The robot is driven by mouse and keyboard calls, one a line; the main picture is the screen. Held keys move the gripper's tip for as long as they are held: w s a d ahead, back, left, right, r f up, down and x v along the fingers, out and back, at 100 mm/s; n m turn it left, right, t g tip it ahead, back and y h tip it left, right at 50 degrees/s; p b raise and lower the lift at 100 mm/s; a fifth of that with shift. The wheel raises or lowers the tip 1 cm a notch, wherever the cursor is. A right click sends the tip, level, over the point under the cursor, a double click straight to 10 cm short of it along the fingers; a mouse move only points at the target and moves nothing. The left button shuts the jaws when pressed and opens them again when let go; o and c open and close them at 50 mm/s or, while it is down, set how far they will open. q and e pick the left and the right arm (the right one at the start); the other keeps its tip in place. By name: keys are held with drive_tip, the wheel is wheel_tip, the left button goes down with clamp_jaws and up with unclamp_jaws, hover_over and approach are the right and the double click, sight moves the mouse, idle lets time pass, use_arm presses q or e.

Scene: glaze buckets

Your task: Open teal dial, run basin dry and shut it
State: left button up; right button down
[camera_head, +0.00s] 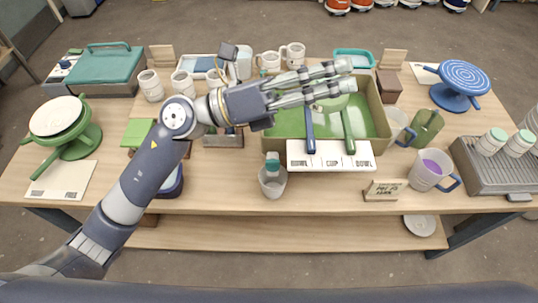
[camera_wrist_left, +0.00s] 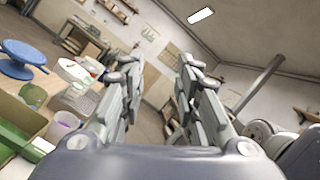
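A green rectangular basin (camera_head: 380,112) stands at the middle of the table, with a green surface inside; whether that is liquid I cannot tell. A small teal-topped piece (camera_head: 272,159) is at its front left corner, above a white cup (camera_head: 272,186); whether it is the dial I cannot tell. My left gripper (camera_head: 347,76) is over the back of the basin, pointing right, its fingers apart and nothing between them. Its spread fingers also show in the left wrist view (camera_wrist_left: 158,72). The left arm and gripper hide part of the basin. My right gripper is not in view.
A white lettered board (camera_head: 330,163) and blue (camera_head: 310,130) and green (camera_head: 348,132) handles are at the basin's front. A purple-filled mug (camera_head: 431,168) and small sign (camera_head: 385,190) stand right of it. A teal-lidded box (camera_head: 105,68) and green turntable (camera_head: 78,143) are at left.

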use_arm(q)
wheel_tip(320, 180, down, 6)
drive_tip(key=s+d+m+g+y, duration=0.1)
drive_tip(key=m+g+y, duration=0.2)
drive_tip(key=m+y, duration=0.2)
drive_tip(key=m+t+y, duration=0.1)
drive_tip(key=m+y, duration=0.2)
drive_tip(key=y, duration=0.9)
approach(271, 160)
drive_tip(key=p+x, duration=0.3)
drive_tip(key=x, duration=0.5)
drive_tip(key=shift+d+f, duration=0.1)
drive_tip(key=shift+f, duration=0.05)
clamp_jaws()
